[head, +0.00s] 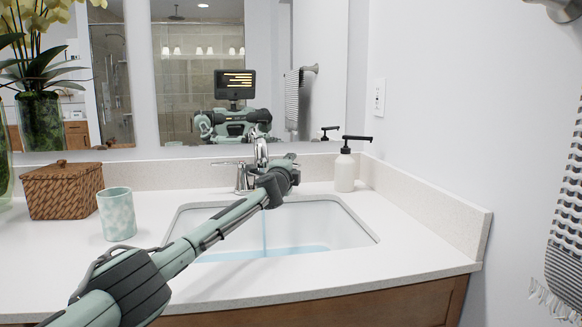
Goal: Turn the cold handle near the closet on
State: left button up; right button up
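The chrome faucet (261,152) stands at the back of the white sink (335,222). Its left handle (241,178) shows beside the spout. The right handle is mostly or wholly hidden behind my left gripper (288,163). A thin bluish stream of water (264,232) falls into the sink, and bluish water (262,252) lies at the bottom. My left arm reaches across the sink from the lower left. Its gripper is at the right side of the faucet; the fingers are too small and overlapped to tell open from shut. My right gripper is not directly in view.
A white soap dispenser (345,170) with a black pump stands right of the faucet. A patterned cup (117,214) and a woven basket (62,190) stand left on the counter (418,237). A mirror (320,85) is behind. A towel (567,225) hangs at the right.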

pick_arm(q)
jog(key=shift+s, duration=0.1)
jog(key=s+a, duration=0.1)
jog(key=s, duration=1)
jog(key=shift+s+a, duration=0.25)
jog(key=shift+s, duration=0.1)
